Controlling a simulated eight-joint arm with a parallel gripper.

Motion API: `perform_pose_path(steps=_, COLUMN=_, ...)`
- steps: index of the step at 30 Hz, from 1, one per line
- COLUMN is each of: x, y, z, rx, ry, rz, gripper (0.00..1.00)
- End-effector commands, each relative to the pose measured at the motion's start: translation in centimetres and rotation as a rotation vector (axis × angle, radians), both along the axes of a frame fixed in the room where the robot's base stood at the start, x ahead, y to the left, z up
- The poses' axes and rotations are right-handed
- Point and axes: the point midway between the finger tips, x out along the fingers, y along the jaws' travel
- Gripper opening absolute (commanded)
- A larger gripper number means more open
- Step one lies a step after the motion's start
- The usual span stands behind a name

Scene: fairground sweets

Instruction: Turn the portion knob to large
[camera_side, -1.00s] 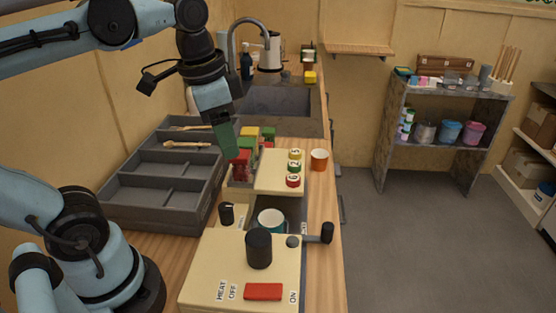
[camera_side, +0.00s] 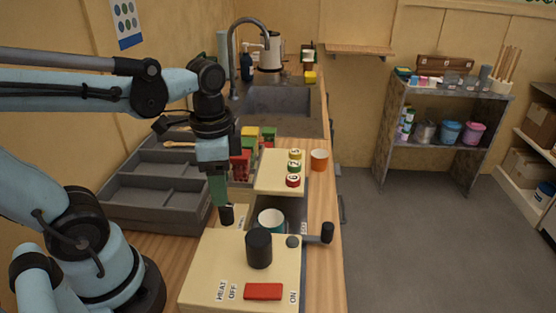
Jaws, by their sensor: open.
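The machine (camera_side: 205,285) is cream, with a red switch (camera_side: 263,291) labelled HEAT OFF and ON. A small black knob (camera_side: 227,216) stands on a cream panel at its back left; it is likely the portion knob. Its pointer and the labels around it are too small or covered to read. My gripper (camera_side: 221,200) points down right over this knob, with its green fingers at the knob's top. I cannot tell whether they touch it or are around it. The fingers overlap in this view, so the gap between them is hidden. No held object shows.
A larger black cylinder (camera_side: 259,249) stands on the machine top, with a black-handled crank (camera_side: 326,233) at right. Numbered rolls (camera_side: 293,168) and an orange cup (camera_side: 319,160) are behind. A grey divided tray (camera_side: 150,215) is left.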

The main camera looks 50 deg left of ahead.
Motion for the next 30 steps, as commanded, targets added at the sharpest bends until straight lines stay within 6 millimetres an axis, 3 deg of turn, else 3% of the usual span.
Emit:
perform_pose_path(steps=15, x=0.1, y=0.0, z=-5.6, rx=-0.001, ry=-0.001, rz=0.0, gripper=0.57)
perform_pose_path(steps=30, x=0.0, y=0.0, z=-7.0, rx=-0.001, ry=-0.001, rz=0.0, gripper=0.57)
